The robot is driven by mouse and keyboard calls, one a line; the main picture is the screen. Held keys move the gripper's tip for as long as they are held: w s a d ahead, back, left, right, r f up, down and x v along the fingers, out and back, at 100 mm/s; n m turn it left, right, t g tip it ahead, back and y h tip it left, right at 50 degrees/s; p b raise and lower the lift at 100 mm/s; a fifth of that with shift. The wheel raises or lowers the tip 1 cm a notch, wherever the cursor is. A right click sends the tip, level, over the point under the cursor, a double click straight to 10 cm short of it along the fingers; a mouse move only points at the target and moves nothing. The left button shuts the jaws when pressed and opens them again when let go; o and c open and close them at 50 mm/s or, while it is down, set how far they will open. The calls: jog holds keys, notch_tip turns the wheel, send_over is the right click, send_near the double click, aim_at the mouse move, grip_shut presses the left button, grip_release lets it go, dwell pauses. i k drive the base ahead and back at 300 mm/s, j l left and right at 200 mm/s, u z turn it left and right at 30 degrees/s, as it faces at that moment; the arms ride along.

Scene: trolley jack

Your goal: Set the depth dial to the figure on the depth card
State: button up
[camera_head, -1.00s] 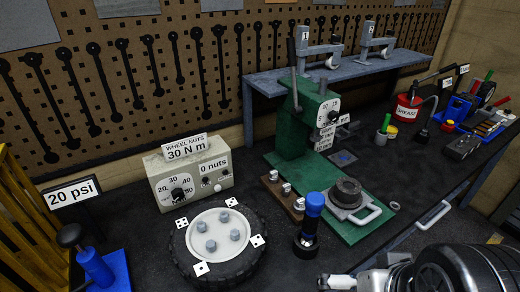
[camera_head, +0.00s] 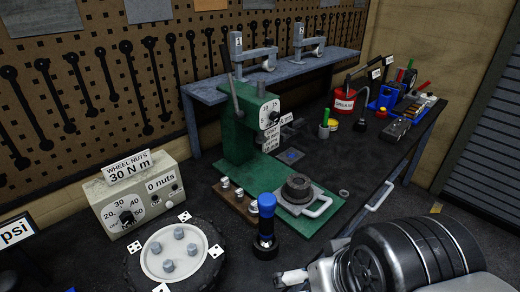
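The depth dial (camera_head: 270,115) is a white plate with a dark knob and figures, among them 5, 10 and 15, on the head of the green press (camera_head: 238,138). White cards (camera_head: 271,137) hang just below the dial, with small print ending in "mm"; their figures are too small to read surely. Part of my arm shows at the lower right, and a pale end piece, seemingly my gripper (camera_head: 292,277), lies at the bottom edge, well apart from the dial and in front of the press. Its fingers are not clear.
A blue-topped torch-like tool (camera_head: 266,225) stands before the press. A ring-shaped part (camera_head: 297,187) sits on a handled plate on the press base. A wheel (camera_head: 172,255) and a torque box (camera_head: 135,195) are left. A red grease can (camera_head: 344,104) stands behind right.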

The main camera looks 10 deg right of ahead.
aim_at(275, 116)
jog(key=i+l+u, duration=0.1)
jog(key=l, duration=0.35)
jog(key=l+u, duration=0.1)
jog(key=l, duration=0.35)
jog(key=i+l+z, duration=0.15)
jog(key=i+l, duration=0.15)
jog(key=l, duration=0.15)
